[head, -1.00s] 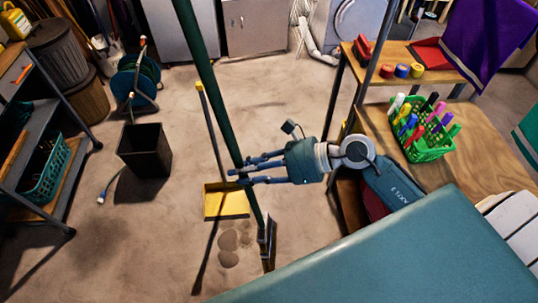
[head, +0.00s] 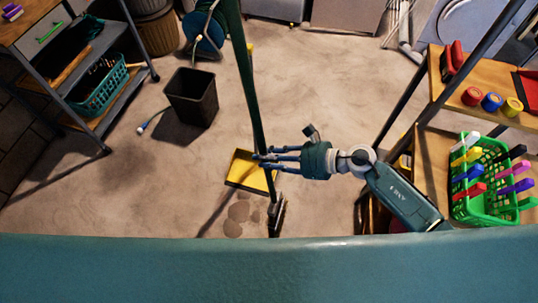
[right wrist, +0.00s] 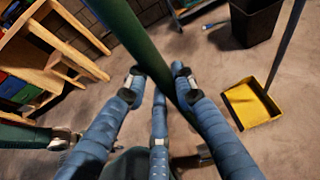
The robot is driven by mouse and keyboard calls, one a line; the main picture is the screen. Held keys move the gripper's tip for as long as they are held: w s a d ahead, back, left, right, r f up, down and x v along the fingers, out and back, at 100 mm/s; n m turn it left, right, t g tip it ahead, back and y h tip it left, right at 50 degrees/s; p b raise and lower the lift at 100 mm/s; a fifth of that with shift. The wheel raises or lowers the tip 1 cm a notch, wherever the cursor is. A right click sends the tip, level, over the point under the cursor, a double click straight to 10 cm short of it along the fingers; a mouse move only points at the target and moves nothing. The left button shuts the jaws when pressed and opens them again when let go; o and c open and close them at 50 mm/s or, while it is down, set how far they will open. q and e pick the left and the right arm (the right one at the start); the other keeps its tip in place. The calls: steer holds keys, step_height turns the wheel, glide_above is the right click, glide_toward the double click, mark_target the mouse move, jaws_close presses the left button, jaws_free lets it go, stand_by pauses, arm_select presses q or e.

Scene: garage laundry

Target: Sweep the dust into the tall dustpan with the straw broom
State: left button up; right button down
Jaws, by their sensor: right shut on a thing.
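My right gripper (head: 262,160) is shut on the long dark green handle of the straw broom (head: 236,50). The handle also runs between the fingers in the right wrist view (right wrist: 140,40). The broom's dark head (head: 278,214) is low, at the floor, right of the dust; I cannot tell if it touches the floor. The dust (head: 238,212) lies as several grey-brown patches just in front of the yellow dustpan (head: 240,176). The dustpan, also in the right wrist view (right wrist: 248,108), rests on the floor; its tall handle is partly hidden behind the broom. My left gripper is not in view.
A black bin (head: 192,98) stands on the floor at left, near a shelf unit holding a teal basket (head: 98,90).

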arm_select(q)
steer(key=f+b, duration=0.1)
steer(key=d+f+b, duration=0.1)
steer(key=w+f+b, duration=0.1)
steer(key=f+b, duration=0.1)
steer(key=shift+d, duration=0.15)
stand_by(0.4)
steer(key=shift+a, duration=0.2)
